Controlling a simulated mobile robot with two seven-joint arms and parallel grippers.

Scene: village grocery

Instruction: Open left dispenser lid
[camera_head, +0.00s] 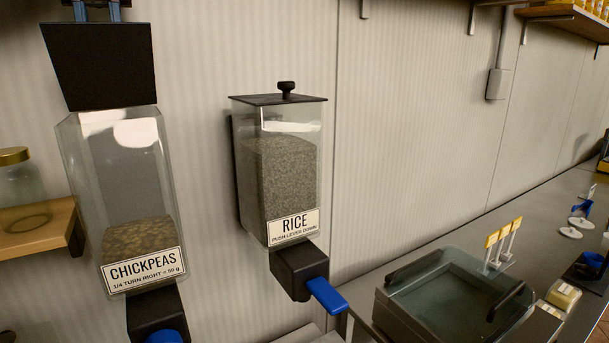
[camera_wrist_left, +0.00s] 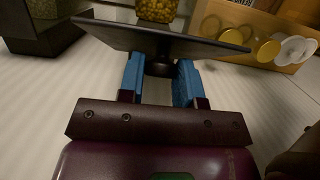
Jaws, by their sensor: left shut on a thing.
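The left dispenser (camera_head: 118,200) is a clear wall bin labelled CHICKPEAS, partly filled with brown chickpeas. Its black lid (camera_head: 98,66) is steeply tilted above the bin, its broad face toward the head camera. The lid's lower edge is close to the bin's top rim; I cannot tell if they touch. My left gripper (camera_head: 96,10) is at the lid's upper edge, mostly cut off by the frame. In the left wrist view its blue fingers are shut on the dark knob (camera_wrist_left: 159,68) of the lid (camera_wrist_left: 150,38). My right gripper is not in view.
A RICE dispenser (camera_head: 280,175) with its lid on and a blue lever (camera_head: 327,296) hangs to the right. A wooden shelf (camera_head: 35,235) with a gold-lidded jar (camera_head: 18,180) is close on the left. A glass-topped case (camera_head: 455,295) stands on the counter at right.

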